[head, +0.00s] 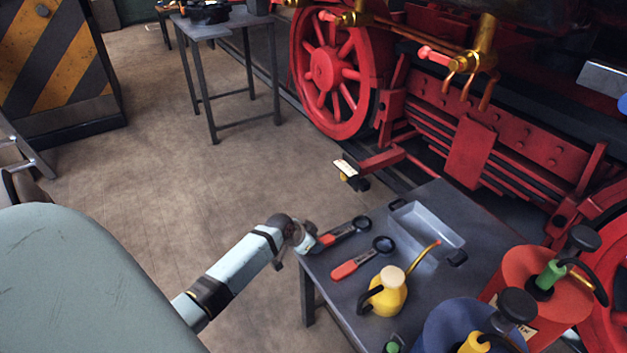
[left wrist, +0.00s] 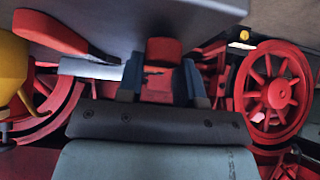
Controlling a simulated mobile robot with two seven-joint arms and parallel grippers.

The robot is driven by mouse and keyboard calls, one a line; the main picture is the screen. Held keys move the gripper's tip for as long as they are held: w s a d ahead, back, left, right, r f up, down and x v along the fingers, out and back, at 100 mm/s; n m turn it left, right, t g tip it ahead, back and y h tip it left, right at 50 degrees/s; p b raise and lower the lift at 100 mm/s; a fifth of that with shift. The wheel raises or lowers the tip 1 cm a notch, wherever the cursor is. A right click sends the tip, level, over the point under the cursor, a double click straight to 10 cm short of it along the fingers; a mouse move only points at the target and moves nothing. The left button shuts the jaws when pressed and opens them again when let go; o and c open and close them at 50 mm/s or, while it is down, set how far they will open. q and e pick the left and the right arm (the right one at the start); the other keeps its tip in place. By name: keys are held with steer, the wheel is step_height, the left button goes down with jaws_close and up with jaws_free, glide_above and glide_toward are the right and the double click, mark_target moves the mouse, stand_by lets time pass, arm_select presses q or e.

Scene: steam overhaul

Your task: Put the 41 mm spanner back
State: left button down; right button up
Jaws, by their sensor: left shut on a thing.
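One spanner (head: 345,233) with a red handle and dark ring end is at the left edge of the grey worktable (head: 325,295). My left gripper (head: 308,240) is shut on its handle end; the handle (left wrist: 160,85) shows between the fingers in the left wrist view. A second red-handled spanner (head: 362,260) lies just beside it on the table, and its handle (left wrist: 65,35) shows at the upper left of the wrist view. I cannot read a size on either spanner. Whether the held one still touches the table is unclear. My right gripper is not in view.
A yellow oil can (head: 388,293), a grey metal tray (head: 428,226), a red container (head: 545,285) and a blue container (head: 455,330) crowd the table. The red locomotive wheel (head: 327,68) and frame stand behind. Open floor (head: 170,190) lies left of the table.

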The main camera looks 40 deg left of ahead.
arm_select(q)
steer(key=shift+f, duration=0.45)
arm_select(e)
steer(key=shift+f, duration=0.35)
arm_select(q)
steer(key=c, duration=0.7)
jaws_free()
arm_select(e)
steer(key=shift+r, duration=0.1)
arm_select(q)
steer(key=shift+p+v, duration=0.35)
steer(key=shift+v, duration=0.75)
steer(key=p+v, duration=0.1)
steer(key=v, duration=0.3)
steer(key=shift+r, duration=0.2)
steer(key=p+v, duration=0.2)
steer(key=v, duration=0.5)
steer(key=shift+s, duration=0.25)
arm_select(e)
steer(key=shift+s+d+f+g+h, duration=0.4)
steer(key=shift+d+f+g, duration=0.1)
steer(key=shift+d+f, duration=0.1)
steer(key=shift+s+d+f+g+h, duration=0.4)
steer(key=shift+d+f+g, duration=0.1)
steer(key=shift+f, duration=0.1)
